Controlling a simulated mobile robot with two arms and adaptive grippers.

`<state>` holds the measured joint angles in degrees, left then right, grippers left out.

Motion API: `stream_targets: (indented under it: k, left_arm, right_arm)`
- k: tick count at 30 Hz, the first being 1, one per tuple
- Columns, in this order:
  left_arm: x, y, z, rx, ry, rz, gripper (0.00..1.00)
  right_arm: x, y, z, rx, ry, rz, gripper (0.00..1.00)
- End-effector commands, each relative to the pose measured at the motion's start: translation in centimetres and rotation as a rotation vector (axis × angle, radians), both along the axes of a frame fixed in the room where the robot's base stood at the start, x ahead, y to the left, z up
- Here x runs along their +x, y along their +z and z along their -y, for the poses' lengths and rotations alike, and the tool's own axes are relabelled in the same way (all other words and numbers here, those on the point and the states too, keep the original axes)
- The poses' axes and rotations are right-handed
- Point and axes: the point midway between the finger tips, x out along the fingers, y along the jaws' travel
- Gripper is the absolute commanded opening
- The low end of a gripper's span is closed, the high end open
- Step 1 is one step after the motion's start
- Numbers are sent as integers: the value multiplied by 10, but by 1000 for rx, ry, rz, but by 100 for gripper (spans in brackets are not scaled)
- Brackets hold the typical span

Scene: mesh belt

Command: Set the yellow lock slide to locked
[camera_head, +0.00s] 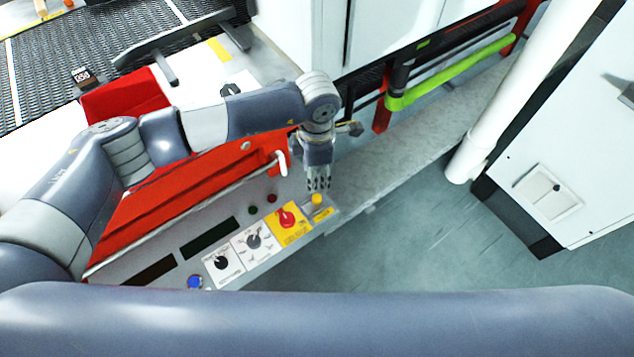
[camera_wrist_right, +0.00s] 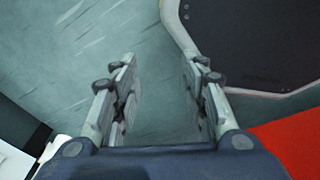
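The yellow lock slide (camera_head: 317,199) is a small yellow block at the right end of the grey control panel, above a small yellow label plate (camera_head: 323,213). Its exact setting is too small to read. My left gripper (camera_head: 318,184) points down just above and behind the slide, very close to it in the picture. Whether it touches the slide, and whether its fingers are open or shut, I cannot tell. My right gripper (camera_wrist_right: 159,75) is open and empty in the right wrist view, with grey-green floor between its fingers.
The panel (camera_head: 266,259) carries a red rotary switch (camera_head: 287,216) on a yellow plate, black knobs (camera_head: 254,240) and a blue button (camera_head: 195,282). A red cover (camera_head: 190,197) with a white handle (camera_head: 282,163) lies behind. A mesh belt (camera_head: 60,75) is at upper left.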

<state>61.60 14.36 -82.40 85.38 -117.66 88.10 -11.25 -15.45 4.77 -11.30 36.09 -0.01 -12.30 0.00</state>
Motion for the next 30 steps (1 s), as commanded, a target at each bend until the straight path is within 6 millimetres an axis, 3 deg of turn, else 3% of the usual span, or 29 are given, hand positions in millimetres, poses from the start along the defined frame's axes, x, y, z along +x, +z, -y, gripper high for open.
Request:
stream_targets:
  k: [6, 9, 15, 21, 29, 30]
  left_arm:
    - [-2, -37, 1, -1, 2, -6, 41]
    - [-2, -57, 1, -2, 2, -6, 41]
    - [-2, -87, 2, -5, 1, -4, 41]
    - [-2, -100, 2, -6, 0, -3, 41]
    - [-2, -101, 1, -6, 0, -3, 41]
    - [-2, -101, 2, -6, 0, -3, 35]
  right_arm:
    - [-48, 7, 1, -5, 1, -70, 40]
    - [-60, 10, 1, -5, 2, -86, 40]
    - [-43, 14, -3, 0, 2, -63, 40]
    - [-16, 17, -7, 8, 2, -19, 40]
    - [-26, 16, -6, 5, 1, -36, 40]
    - [-29, 16, -6, 5, 1, -41, 40]
